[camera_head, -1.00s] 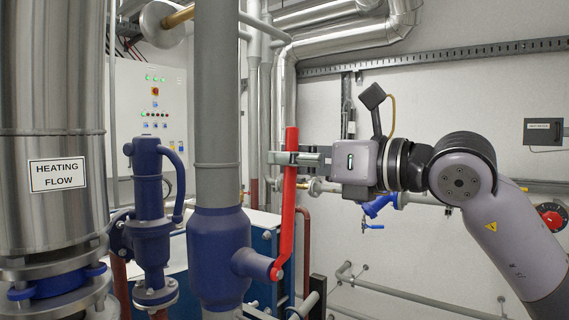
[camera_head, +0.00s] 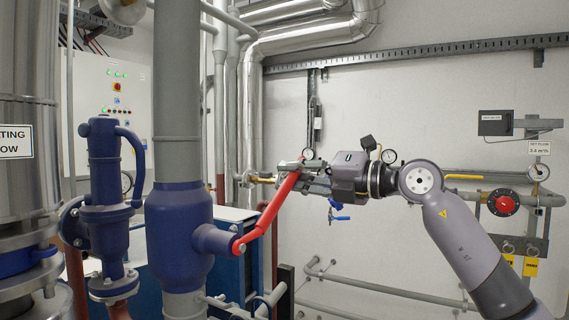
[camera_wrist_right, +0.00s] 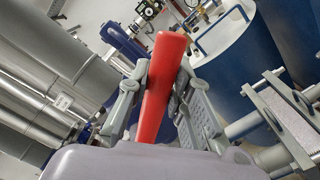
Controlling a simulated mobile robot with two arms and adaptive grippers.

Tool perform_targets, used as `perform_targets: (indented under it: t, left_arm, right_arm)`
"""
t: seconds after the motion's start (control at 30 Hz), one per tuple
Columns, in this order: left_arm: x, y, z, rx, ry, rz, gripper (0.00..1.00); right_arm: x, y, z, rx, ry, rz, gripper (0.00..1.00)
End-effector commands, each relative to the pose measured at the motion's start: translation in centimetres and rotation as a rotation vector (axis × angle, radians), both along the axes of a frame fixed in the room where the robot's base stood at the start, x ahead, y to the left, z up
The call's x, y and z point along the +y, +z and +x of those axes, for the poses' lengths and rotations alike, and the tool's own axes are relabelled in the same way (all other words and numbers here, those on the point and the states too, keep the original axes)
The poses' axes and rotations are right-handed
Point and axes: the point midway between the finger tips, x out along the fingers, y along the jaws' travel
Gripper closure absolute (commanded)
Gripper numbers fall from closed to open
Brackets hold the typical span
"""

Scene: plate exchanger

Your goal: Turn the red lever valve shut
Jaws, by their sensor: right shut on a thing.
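The red lever (camera_head: 268,214) joins the blue valve body (camera_head: 180,236) on the grey vertical pipe, in the head view. The lever is tilted, its free end up and to the right of its pivot. My right gripper (camera_head: 293,172) is shut on the lever near that free end. In the right wrist view the red lever (camera_wrist_right: 160,88) stands between the two fingers of my right gripper (camera_wrist_right: 162,92). My left gripper is not in view.
A blue fitting with a curved pipe (camera_head: 105,205) stands left of the valve. A steel vessel (camera_head: 28,130) is at the far left. A control cabinet (camera_head: 112,105) is behind. Low grey pipes (camera_head: 390,290) run along the right wall.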

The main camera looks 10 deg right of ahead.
Motion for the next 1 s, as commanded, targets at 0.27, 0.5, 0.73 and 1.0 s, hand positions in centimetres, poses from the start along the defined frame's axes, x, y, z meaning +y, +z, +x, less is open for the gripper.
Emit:
perform_targets:
  t: [0.27, 0.5, 0.73, 1.0]
  left_arm:
    - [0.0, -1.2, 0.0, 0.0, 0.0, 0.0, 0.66]
    - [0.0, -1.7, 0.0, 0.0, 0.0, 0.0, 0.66]
    - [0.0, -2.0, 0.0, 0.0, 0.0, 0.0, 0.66]
    - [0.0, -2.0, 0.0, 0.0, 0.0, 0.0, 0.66]
  right_arm:
    - [-1.2, -4.8, 1.7, 0.215, -0.003, 0.148, 1.0]
    - [-1.6, -7.7, 2.2, 0.355, -0.002, 0.247, 1.0]
    - [-1.6, -9.4, 2.3, 0.436, -0.001, 0.305, 1.0]
    - [-1.6, -10.1, 2.2, 0.473, -0.001, 0.332, 1.0]
